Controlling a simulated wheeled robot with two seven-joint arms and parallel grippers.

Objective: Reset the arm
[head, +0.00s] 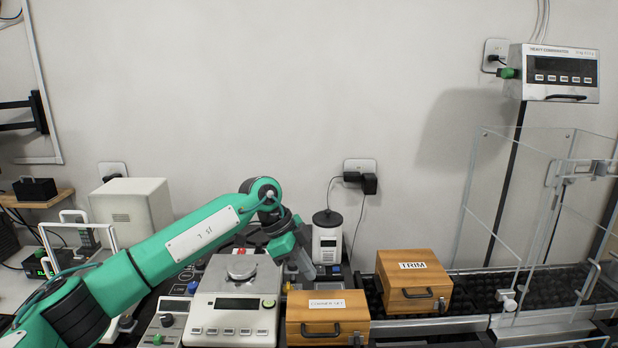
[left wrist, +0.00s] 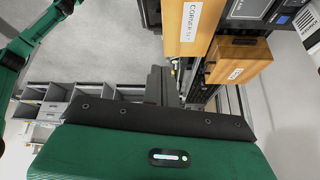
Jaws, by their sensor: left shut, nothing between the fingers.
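My left arm (head: 150,255) comes in from the left in the head view and reaches over the bench. My left gripper (head: 302,266) hangs at its end, tilted downward, just right of the silver balance (head: 232,310) and above and behind the front wooden box (head: 328,312). In the left wrist view the fingers (left wrist: 161,86) are together with nothing between them. My right gripper does not show.
A wooden box labelled TRIM (head: 412,285) stands to the right. A white device (head: 327,240) stands behind the gripper. Clear panels (head: 505,200) enclose the conveyor at right. A scale display (head: 555,72) is above.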

